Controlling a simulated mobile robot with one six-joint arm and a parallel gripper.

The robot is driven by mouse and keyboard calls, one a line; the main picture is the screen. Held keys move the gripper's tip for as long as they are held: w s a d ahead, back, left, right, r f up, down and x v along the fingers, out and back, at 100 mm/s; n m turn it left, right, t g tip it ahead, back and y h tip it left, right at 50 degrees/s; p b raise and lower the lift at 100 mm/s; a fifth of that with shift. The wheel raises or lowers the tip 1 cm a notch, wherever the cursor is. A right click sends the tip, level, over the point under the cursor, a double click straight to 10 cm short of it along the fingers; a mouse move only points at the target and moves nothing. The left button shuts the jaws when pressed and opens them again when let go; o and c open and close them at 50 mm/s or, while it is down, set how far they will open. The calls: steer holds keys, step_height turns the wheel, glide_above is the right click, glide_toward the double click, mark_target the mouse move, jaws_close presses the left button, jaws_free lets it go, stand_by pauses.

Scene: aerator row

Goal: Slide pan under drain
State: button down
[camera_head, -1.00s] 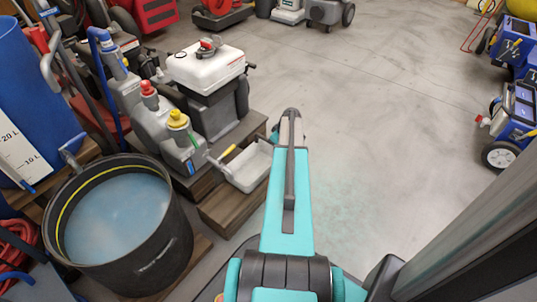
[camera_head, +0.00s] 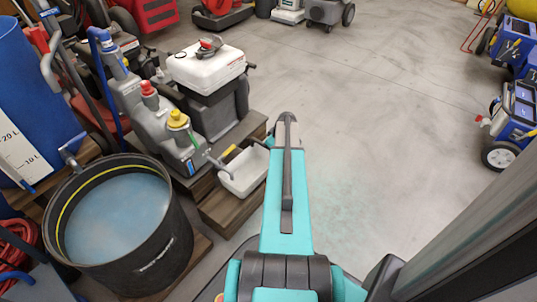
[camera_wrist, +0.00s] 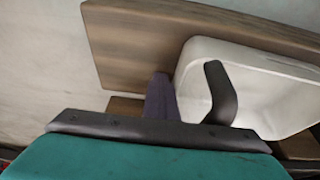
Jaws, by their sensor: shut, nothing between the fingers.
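The pan (camera_head: 247,175) is a white, shallow, open tray on a low wooden step. In the wrist view the pan (camera_wrist: 270,85) fills the right side. A grey machine with a yellow cap (camera_head: 178,119) stands to its left. A thin grey drain spout (camera_head: 215,161) with a yellow lever (camera_head: 229,152) reaches from it over the pan's left edge. My gripper (camera_wrist: 188,80) is shut and empty, with one dark finger over the pan and the other by its left wall. In the head view my arm partly hides the gripper, at the pan's right end.
A black tub of cloudy water (camera_head: 118,220) stands front left. A white tank machine (camera_head: 207,75) stands behind the pan on a wooden platform (camera_head: 240,135). Blue wheeled machines (camera_head: 512,115) line the right. The floor (camera_head: 375,95) between is clear.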

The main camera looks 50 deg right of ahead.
mark_target(258, 166)
steer(key=shift+s+a+f, duration=0.1)
steer(key=shift+a+f, duration=0.1)
steer(key=shift+a, duration=1.7)
steer(key=shift+a+f, duration=0.2)
steer(key=shift+a, duration=1.7)
steer(key=shift+d+r+p, duration=0.55)
steer(key=shift+r+p, duration=0.45)
steer(key=shift+r, duration=0.55)
steer(key=shift+d+r+p, duration=0.6)
steer(key=shift+r+p, duration=0.35)
steer(key=shift+r, duration=0.65)
steer(key=shift+d+r+p, duration=0.55)
steer(key=shift+r+p, duration=0.45)
steer(key=shift+r, duration=0.55)
